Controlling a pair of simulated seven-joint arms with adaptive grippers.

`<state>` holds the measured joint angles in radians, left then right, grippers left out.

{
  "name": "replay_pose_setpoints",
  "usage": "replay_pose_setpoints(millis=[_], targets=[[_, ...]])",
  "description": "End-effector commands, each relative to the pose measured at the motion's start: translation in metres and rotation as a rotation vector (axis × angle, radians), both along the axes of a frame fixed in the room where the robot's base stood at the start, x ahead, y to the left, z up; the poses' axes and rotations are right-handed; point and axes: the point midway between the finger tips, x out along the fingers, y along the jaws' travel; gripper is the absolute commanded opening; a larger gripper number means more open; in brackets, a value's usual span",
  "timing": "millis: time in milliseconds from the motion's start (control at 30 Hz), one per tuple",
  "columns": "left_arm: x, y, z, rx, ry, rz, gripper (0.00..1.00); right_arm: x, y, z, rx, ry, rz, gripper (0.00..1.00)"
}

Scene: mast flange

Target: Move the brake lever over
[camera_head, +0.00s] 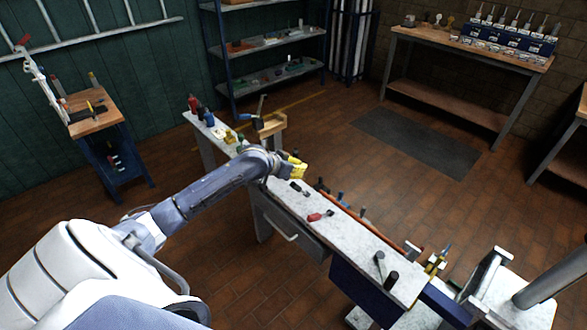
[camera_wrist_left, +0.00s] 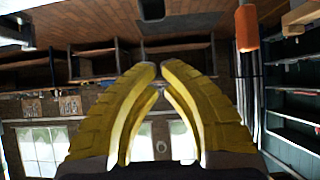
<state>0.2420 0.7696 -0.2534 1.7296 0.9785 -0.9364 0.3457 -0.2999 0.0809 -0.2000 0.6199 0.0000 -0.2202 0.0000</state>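I cannot tell for certain which thing is the brake lever. A thin upright lever (camera_head: 261,104) stands by a wooden block (camera_head: 271,125) at the far end of the grey bench (camera_head: 222,130). An orange-tipped handle (camera_wrist_left: 247,30) shows at the top right of the left wrist view; I cannot match it to a thing in the head view. My left gripper (camera_head: 297,168), with yellow fingers, is over the middle of the bench, apart from the upright lever. In the left wrist view its fingertips (camera_wrist_left: 160,69) almost meet, with nothing between them. My right gripper is not in view.
Bottles (camera_head: 200,110) stand at the bench's far end. A red-handled tool (camera_head: 316,216) and several small tools lie nearer. A blue cart (camera_head: 120,168), shelves (camera_head: 265,50) and a wooden workbench (camera_head: 470,48) stand around. The dark floor mat (camera_head: 416,139) is clear.

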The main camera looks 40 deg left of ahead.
Motion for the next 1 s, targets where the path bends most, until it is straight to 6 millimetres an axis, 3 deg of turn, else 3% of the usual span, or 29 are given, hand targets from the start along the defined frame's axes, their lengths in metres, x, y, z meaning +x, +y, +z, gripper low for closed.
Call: replay_pose_setpoints(millis=[333,600,1000], targets=[[0.042,-0.011,-0.030,-0.003,-0.001,0.001,0.00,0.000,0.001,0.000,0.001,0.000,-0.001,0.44],[0.017,-0.005,-0.046,-0.001,0.000,-0.001,0.00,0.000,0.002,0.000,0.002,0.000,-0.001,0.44],[0.007,-0.002,-0.052,0.001,-0.001,-0.001,0.00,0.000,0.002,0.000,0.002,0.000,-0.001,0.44]])
